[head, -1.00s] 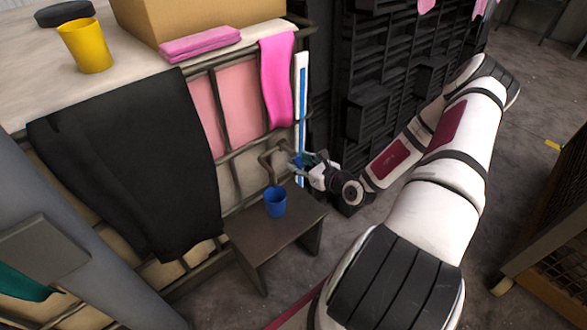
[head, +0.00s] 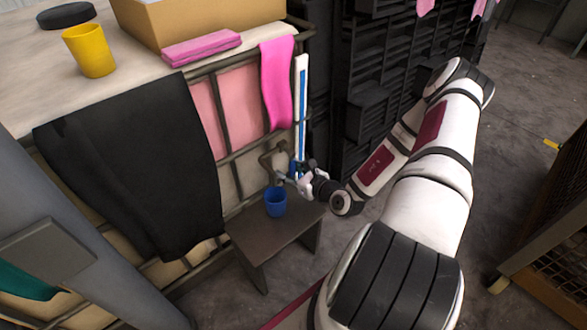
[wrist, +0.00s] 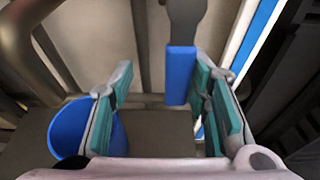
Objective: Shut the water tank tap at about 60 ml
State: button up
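The water tank (head: 236,85) stands in a metal cage at the left of the head view. Its curved tap pipe (head: 268,158) sticks out low on the front and shows at the upper left of the wrist view (wrist: 25,45). The tap's blue handle (wrist: 180,76) hangs between my gripper's teal-padded fingers, close beside the right one; I cannot tell if they touch. My gripper (head: 289,179) is open, and its spread fingers also show in the wrist view (wrist: 163,95). A blue cup (head: 275,203) stands on a low stool below the tap. Its water level cannot be seen.
The dark stool (head: 268,240) stands in front of the tank. A white and blue level strip (head: 301,110) runs upright at the tank's right edge. A black cloth (head: 135,160) and a pink cloth (head: 277,85) hang over the cage. Dark crates (head: 385,75) stand behind my arm.

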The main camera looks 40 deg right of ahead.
jog(key=shift+d, duration=0.55)
jog(key=p+v, duration=0.4)
jog(key=v, duration=0.4)
jog(key=shift+s+r+p, duration=0.2)
jog(key=shift+r+p, duration=0.1)
jog(key=shift+r, duration=0.05)
dwell(0.4)
dwell(0.3)
